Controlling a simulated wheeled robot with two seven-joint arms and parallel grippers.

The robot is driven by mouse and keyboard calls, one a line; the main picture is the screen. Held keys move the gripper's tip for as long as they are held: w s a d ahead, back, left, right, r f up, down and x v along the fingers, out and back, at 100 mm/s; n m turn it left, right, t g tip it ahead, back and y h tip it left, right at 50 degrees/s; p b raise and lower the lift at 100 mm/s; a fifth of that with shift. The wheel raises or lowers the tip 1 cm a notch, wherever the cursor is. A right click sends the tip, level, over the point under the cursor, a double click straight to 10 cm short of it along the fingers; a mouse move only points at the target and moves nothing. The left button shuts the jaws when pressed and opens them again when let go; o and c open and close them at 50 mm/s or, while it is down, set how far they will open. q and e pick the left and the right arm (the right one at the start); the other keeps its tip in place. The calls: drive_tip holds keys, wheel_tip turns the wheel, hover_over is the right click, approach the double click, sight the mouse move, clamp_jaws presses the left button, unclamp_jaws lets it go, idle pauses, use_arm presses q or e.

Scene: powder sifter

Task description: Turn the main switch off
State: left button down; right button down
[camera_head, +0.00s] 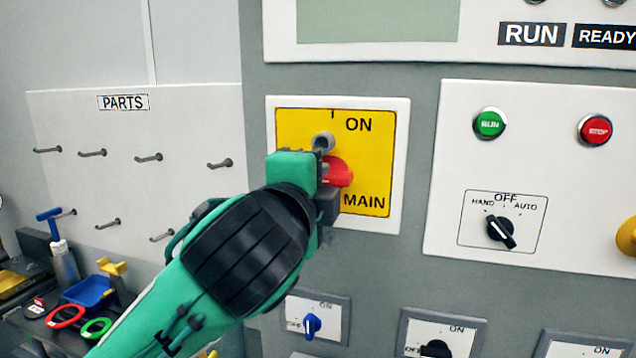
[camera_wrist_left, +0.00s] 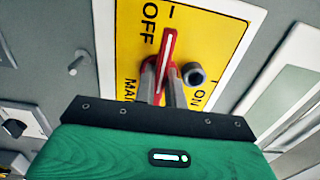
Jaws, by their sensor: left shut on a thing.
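The main switch has a red handle (camera_head: 340,172) on a yellow plate (camera_head: 372,160) marked ON and MAIN. My left gripper (camera_head: 325,180) covers the plate's left part and most of the handle in the head view. In the left wrist view, the red handle (camera_wrist_left: 168,50) lies between the two fingers of my left gripper (camera_wrist_left: 163,88), which is shut on it. The handle's white line points to the tick beside the word OFF, away from the ON tick. My right gripper is not in view.
A grey round post (camera_head: 322,142) stands out from the plate just above the handle. To the right is a white panel (camera_head: 455,150) with buttons and a selector knob. Smaller switches sit below. A parts board (camera_head: 70,120) with several pegs hangs at the left.

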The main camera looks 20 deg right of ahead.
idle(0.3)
use_arm(q)
drive_tip(key=c, duration=1.5)
unclamp_jaws()
drive_tip(key=shift+o, duration=0.2)
drive_tip(key=b+v, duration=0.4)
drive_tip(key=v, duration=1)
drive_tip(key=shift+b, duration=0.3)
drive_tip(key=shift+w, duration=0.15)
